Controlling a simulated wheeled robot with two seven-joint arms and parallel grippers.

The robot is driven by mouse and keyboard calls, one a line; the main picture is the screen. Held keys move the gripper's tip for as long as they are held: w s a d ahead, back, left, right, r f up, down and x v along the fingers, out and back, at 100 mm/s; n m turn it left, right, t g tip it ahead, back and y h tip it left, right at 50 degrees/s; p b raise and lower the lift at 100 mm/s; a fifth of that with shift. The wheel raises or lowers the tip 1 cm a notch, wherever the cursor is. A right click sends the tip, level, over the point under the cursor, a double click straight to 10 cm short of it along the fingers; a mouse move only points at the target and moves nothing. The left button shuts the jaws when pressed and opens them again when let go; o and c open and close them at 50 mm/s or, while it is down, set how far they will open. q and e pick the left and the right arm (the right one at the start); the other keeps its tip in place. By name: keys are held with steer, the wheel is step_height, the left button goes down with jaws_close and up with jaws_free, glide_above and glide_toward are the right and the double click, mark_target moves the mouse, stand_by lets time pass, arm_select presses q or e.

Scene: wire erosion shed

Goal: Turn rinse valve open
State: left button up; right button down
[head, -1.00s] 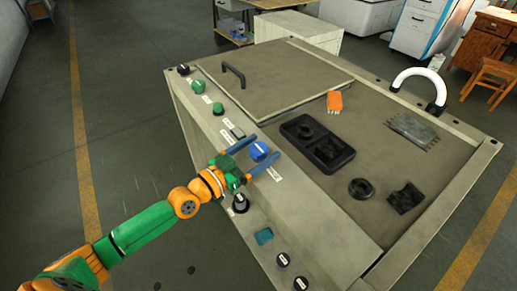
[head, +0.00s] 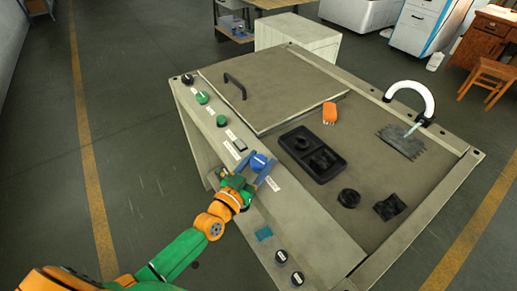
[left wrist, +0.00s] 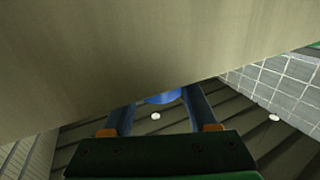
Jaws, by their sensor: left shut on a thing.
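The rinse valve appears to be the blue knob (head: 258,161) on the sloped front panel of the grey machine (head: 300,222); its label is too small to read. My left gripper (head: 261,164) has its two blue fingers on either side of this knob and is shut on it. In the left wrist view the blue knob (left wrist: 163,97) shows between the fingers (left wrist: 160,108), partly hidden by the panel edge. A thin pale streak, like water, runs from the white curved pipe's black collar (head: 427,121) onto a grey finned plate (head: 401,141). My right gripper is not in view.
Green knobs (head: 202,97) and a switch (head: 240,145) lie up the panel; a teal button (head: 264,234) and black knobs (head: 281,256) lie below. A black tray (head: 313,154), an orange block (head: 330,113) and black parts (head: 349,198) lie on top.

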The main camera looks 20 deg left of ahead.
mark_target(257, 169)
arm_select(q)
steer(key=n+y+p, duration=0.1)
steer(key=n+y, duration=0.1)
steer(key=y, duration=0.1)
steer(key=shift+r+t+p, duration=0.1)
steer(key=shift+t+p, duration=0.2)
steer(key=shift+p, duration=0.1)
steer(key=shift+n+y+p, duration=0.3)
steer(key=shift+n+y, duration=0.9)
steer(key=shift+y, duration=0.6)
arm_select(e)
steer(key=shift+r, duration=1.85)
arm_select(q)
steer(key=shift+y, duration=0.3)
steer(key=o, duration=1.4)
steer(key=shift+s+p, duration=0.3)
steer(key=shift+s, duration=0.05)
steer(key=s, duration=0.2)
steer(key=s+p, duration=0.1)
steer(key=s, duration=0.1)
steer(key=s+d+p, duration=0.1)
steer(key=s, duration=0.1)
steer(key=shift+s, duration=0.25)
steer(key=shift+w, duration=0.1)
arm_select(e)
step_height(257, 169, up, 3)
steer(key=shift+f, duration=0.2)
